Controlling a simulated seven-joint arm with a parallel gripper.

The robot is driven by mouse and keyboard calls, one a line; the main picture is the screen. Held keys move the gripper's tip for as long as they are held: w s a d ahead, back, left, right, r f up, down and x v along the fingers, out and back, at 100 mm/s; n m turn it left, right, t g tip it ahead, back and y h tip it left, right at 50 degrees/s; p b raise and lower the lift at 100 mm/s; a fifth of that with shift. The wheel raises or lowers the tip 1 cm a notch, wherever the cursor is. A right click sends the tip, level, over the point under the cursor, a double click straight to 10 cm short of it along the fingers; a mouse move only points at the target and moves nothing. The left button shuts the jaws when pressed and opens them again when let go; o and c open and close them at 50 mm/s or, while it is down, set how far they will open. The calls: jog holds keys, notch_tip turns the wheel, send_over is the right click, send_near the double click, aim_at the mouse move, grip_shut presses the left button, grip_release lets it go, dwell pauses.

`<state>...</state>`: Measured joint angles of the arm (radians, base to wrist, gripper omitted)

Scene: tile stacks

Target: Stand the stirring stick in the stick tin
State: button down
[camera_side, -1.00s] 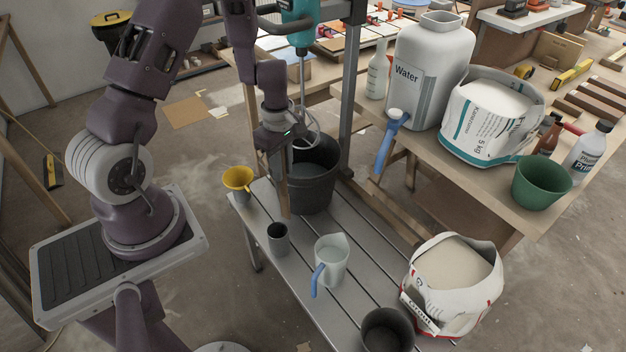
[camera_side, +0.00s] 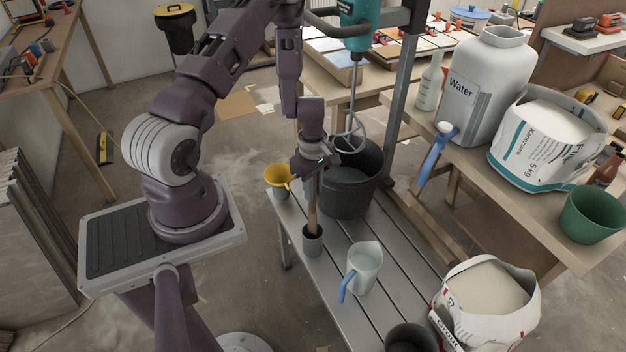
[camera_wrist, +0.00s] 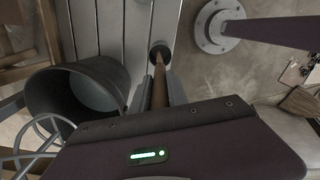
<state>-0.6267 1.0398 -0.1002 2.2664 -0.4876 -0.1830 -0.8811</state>
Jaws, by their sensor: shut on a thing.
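My gripper (camera_side: 314,166) is shut on the stirring stick (camera_side: 313,205), a brown wooden stick held nearly upright below the fingers. The stick tin (camera_side: 312,244) is a small dark grey cup standing on the slatted bench. The stick's lower end meets the tin's dark mouth and appears to be inside it; how deep it goes is hidden. In the wrist view the stick (camera_wrist: 159,88) runs between the fingers (camera_wrist: 160,92) to the dark opening of the tin (camera_wrist: 159,49).
A black bucket (camera_side: 349,190) with a mixer whisk (camera_side: 352,130) stands close right of my gripper. A yellow funnel (camera_side: 279,178) is just left. A clear jug (camera_side: 364,268) with a blue handle stands right of the tin. The slatted bench (camera_side: 393,283) has bare room between items.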

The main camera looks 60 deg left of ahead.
aim_at(313, 211)
jog(key=shift+f, duration=2.55)
jog(key=c, duration=1.2)
grip_release()
jog(key=shift+r, duration=0.15)
notch_tip(313, 211, up, 7)
